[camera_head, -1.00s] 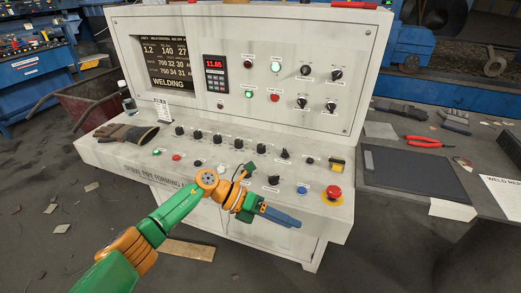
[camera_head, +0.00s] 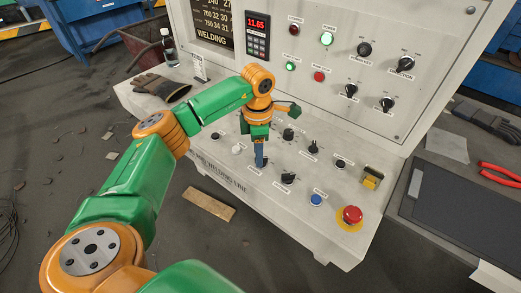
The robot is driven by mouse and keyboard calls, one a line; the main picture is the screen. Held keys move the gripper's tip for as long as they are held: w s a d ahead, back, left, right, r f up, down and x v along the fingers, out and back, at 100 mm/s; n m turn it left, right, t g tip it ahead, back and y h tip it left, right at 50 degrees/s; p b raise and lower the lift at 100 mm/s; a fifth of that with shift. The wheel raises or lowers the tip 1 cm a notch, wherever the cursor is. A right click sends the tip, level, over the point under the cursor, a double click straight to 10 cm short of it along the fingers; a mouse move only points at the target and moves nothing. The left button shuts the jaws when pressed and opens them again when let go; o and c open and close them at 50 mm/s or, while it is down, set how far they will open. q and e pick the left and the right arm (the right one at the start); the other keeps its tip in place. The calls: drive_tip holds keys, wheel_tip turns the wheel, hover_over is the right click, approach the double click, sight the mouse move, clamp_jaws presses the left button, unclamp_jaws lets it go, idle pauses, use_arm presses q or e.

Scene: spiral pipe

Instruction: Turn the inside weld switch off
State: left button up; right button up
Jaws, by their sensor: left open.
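My left gripper (camera_head: 260,160) points down at the front row of the sloped control desk, between a white button (camera_head: 237,149) and a black rotary switch (camera_head: 288,178). Its blue fingers are open, but their gap is seen almost edge-on. A dark knob shows partly at the fingertips; I cannot tell whether they touch it. More black switches (camera_head: 313,147) sit in the row behind, and several (camera_head: 364,49) are on the upright panel. The labels are too small to read, so I cannot tell which is the inside weld switch. My right gripper is not in view.
A red emergency button (camera_head: 350,215) and a blue button (camera_head: 316,199) are at the desk's front right. A yellow-and-black part (camera_head: 372,177) stands behind them. Gloves (camera_head: 160,87) and a bottle (camera_head: 168,45) are at the left. Red pliers (camera_head: 501,174) lie on the right table.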

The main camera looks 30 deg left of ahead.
use_arm(q)
drive_tip(key=shift+f, duration=0.4)
drive_tip(key=shift+w+d+f, duration=0.15)
drive_tip(key=shift+w+f, duration=0.05)
drive_tip(key=shift+w, duration=0.05)
clamp_jaws()
drive_tip(key=shift+s, duration=0.1)
drive_tip(key=n, duration=0.4)
drive_tip(key=shift+r+n+p, duration=0.1)
drive_tip(key=shift+n+p, duration=0.3)
drive_tip(key=n, duration=0.4)
drive_tip(key=shift+d+n+p, duration=0.1)
drive_tip(key=shift+n+p, duration=0.2)
drive_tip(key=shift+p, duration=0.05)
drive_tip(key=n, duration=0.4)
drive_tip(key=shift+d+p, duration=0.1)
drive_tip(key=shift+p, duration=0.3)
drive_tip(key=shift+n+p, duration=0.35)
drive_tip(key=shift+n, duration=2.05)
